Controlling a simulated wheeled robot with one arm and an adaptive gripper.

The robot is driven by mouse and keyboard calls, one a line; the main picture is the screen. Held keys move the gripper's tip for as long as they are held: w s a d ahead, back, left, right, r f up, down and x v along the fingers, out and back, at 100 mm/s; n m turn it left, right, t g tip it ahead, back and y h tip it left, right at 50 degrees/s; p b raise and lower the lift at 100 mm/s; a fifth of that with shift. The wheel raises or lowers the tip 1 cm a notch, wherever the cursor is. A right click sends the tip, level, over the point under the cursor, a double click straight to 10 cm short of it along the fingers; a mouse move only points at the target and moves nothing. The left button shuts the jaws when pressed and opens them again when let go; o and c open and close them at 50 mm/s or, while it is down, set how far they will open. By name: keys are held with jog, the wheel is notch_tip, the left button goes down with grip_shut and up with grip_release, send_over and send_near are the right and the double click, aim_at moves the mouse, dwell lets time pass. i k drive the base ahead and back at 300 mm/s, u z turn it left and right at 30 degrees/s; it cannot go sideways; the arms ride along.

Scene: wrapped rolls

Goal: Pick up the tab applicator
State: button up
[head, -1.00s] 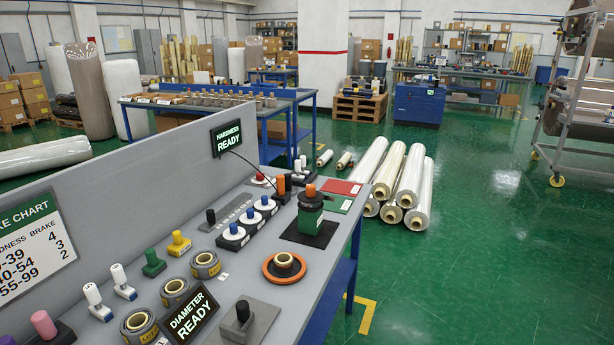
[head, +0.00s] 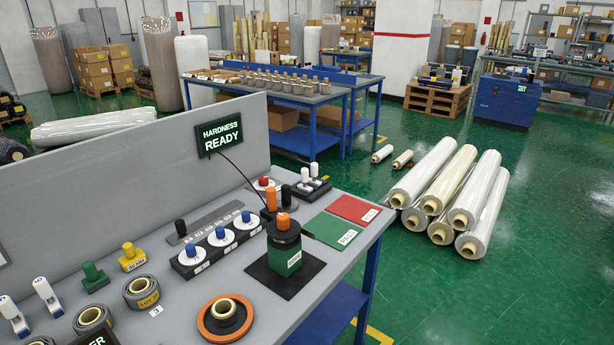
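My gripper is not in view. No tool on the grey workbench (head: 330,240) carries a readable label naming it the tab applicator, so I cannot tell which one it is. Small handled tools stand upright along the bench: a yellow one (head: 131,257) with a label, a green one (head: 93,276), and two white-handled ones (head: 47,296) at the left edge. Two more white-handled pieces (head: 309,178) stand in a dark holder at the back. A dark row holds three white discs with blue knobs (head: 221,238). Nothing is seen touching these tools.
A green-black device with an orange knob (head: 285,245), an orange ring with a roll core (head: 225,317), grey tape rolls (head: 142,293) and green (head: 332,231) and red (head: 355,209) mats share the bench. A grey panel (head: 130,175) backs it. Wrapped rolls (head: 460,200) lie on the floor beyond.

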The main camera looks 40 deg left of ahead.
aim_at(304, 171)
jog(key=u, duration=0.45)
jog(key=i, duration=1.6)
jog(key=u, duration=1.85)
jog(key=i, duration=1.05)
jog(key=u, duration=1)
